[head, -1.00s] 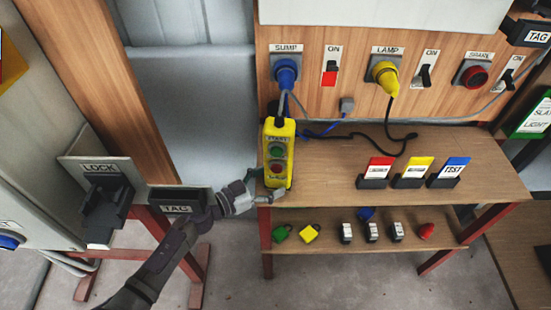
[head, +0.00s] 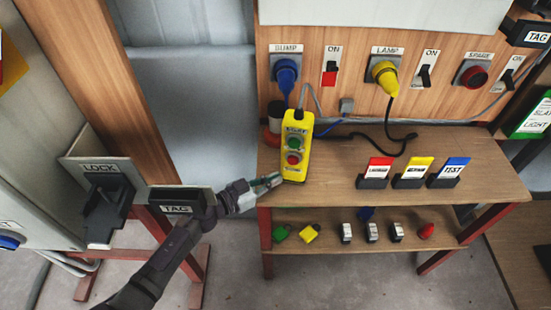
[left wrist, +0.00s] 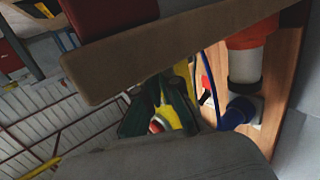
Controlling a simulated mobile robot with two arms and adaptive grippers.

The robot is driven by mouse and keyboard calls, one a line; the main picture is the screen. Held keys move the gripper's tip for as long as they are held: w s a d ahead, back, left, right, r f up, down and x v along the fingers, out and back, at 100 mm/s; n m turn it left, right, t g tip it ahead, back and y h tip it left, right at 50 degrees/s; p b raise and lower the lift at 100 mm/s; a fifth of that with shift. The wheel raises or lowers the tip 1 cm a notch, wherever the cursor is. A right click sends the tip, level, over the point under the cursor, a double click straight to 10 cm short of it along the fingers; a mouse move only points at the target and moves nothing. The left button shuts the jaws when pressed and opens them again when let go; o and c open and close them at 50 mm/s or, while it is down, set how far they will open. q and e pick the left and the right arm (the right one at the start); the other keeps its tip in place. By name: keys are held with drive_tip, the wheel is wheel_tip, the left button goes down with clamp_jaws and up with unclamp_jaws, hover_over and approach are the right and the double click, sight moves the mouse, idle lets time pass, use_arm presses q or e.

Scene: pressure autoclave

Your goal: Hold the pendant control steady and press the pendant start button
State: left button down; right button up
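The yellow pendant control (head: 297,146) hangs on its cable in front of the bench's left end, leaning slightly. A green button (head: 295,142) sits above a red button (head: 293,159) on its face. My left gripper (head: 272,182) is at the pendant's lower left edge, with its tips very close to it; contact cannot be told. In the left wrist view, its dark green finger pads (left wrist: 160,112) look apart. Part of the yellow pendant (left wrist: 184,85) and a red button show between and behind them. My right gripper is not in view.
The panel behind has a blue plug (head: 286,72), a yellow plug (head: 383,73) and switches. Three coloured cards stand on the bench (head: 340,190). Small locks and tags lie on the shelf below. A TAG box (head: 178,201) and LOCK station (head: 100,180) stand left, near my arm.

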use_arm(q)
drive_tip(key=shift+c, duration=1.6)
unclamp_jaws()
